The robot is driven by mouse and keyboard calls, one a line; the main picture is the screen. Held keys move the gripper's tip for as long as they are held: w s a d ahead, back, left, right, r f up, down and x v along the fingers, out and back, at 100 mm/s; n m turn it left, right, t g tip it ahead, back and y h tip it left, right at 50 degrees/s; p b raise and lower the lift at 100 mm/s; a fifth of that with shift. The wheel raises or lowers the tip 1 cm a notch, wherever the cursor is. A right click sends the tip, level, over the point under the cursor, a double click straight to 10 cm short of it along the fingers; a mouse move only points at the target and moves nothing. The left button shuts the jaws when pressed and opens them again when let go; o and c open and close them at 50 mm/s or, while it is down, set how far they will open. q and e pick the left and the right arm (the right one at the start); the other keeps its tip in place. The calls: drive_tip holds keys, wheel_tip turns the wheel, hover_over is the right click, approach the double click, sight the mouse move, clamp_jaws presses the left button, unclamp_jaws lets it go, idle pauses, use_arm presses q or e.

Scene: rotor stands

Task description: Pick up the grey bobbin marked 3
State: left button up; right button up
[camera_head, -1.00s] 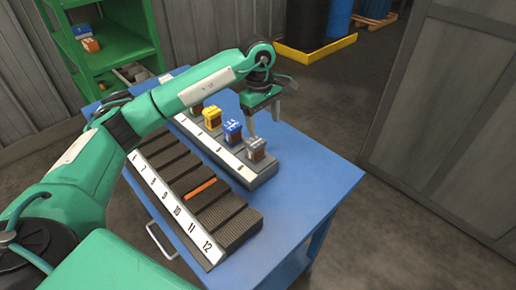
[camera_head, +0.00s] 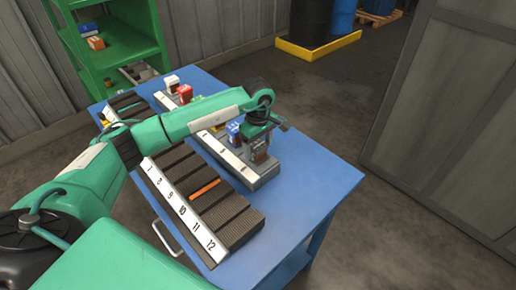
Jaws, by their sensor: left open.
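The grey bobbin (camera_head: 259,156) sits at the near end of the rear stand, partly hidden by my left gripper. Its mark is too small to read. My left gripper (camera_head: 258,146) points down over this bobbin, open, with its fingers at the bobbin's sides. I cannot tell whether they touch it. The right gripper is not in view.
The rear stand (camera_head: 268,173) also holds blue (camera_head: 233,131), red (camera_head: 184,92) and white (camera_head: 172,82) bobbins; my arm covers part of the row. The numbered front stand (camera_head: 238,226) has an orange strip (camera_head: 205,189). The blue table (camera_head: 315,178) is clear at right.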

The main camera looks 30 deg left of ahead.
use_arm(q)
drive_tip(key=shift+f+p, duration=0.5)
drive_tip(key=shift+f, duration=1.05)
drive_tip(key=c, duration=1.2)
drive_tip(key=shift+r, duration=0.1)
drive_tip(key=shift+c, duration=0.2)
